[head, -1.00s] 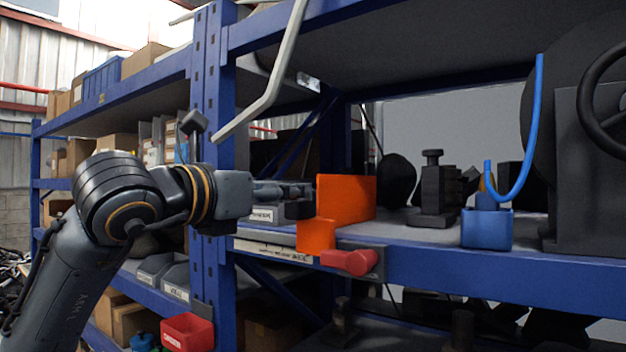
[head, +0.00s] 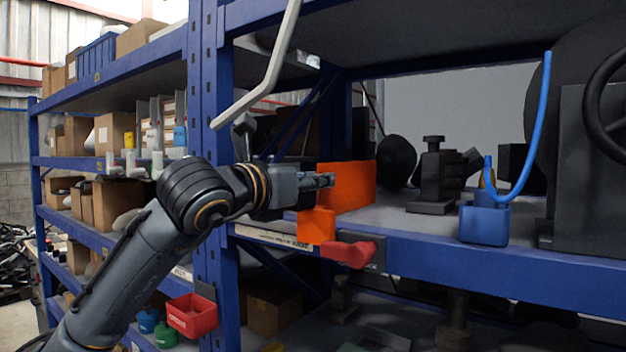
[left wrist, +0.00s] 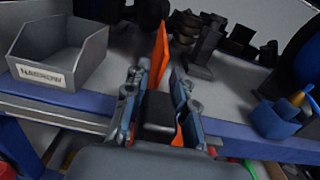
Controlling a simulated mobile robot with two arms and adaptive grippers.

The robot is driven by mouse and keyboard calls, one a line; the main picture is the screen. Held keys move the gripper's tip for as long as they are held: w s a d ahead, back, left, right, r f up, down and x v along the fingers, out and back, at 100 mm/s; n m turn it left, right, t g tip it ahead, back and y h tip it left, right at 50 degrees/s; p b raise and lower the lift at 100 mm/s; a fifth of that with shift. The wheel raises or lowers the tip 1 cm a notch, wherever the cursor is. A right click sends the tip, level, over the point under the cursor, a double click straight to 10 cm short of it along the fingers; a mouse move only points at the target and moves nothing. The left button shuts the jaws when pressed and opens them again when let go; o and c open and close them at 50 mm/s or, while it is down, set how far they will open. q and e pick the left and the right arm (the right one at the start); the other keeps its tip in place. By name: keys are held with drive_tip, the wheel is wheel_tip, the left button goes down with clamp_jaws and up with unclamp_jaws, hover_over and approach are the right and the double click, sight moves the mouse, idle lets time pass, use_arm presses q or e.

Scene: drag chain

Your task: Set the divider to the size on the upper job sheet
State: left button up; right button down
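An upright orange plate (head: 347,186), which looks like the divider, stands on the blue shelf beside a lower orange block (head: 316,227) at the front edge. A red handle (head: 349,254) sticks out below it. My left gripper (head: 328,181) is at the plate's left end. In the left wrist view, its fingers (left wrist: 158,100) are apart, with the orange plate (left wrist: 159,52) reaching ahead from between them, nearer the left finger. I cannot tell whether a finger touches it. My right gripper is not in view. I cannot make out a readable job sheet.
A grey bin labelled NARROW (left wrist: 62,55) stands left of the gripper. Right of the plate are a dark clamp-like fixture (head: 435,180), a blue cup (head: 485,224) and a large dark machine (head: 590,160). A blue upright (head: 210,130) stands close behind my left arm.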

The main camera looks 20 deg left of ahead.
use_arm(q)
clamp_jaws()
drive_tip(key=shift+a, duration=0.1)
